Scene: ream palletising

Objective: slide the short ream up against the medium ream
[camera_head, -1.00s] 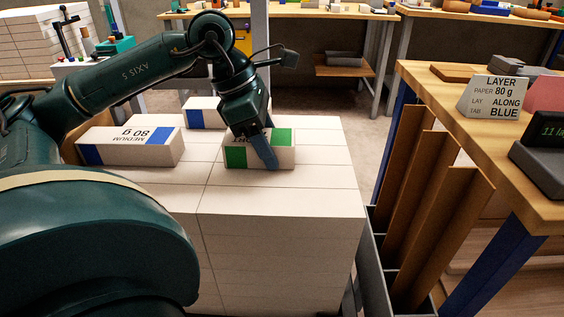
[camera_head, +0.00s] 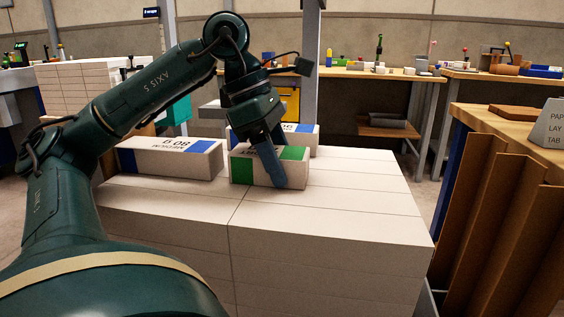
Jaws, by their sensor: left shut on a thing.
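The medium ream (camera_head: 165,160) is white with blue on its ends and MEDIUM 80 g print. It lies on the left part of the stack top. The ream with green ends (camera_head: 242,171), apparently the short one, lies just right of it. The other finger is hidden behind the ream. My right gripper is out of view.
The white stack top (camera_head: 340,205) is clear to the right and front. Another blue-marked ream (camera_head: 311,141) lies behind the green-ended one. Brown upright boards (camera_head: 490,220) and a workbench (camera_head: 490,117) stand at the right.

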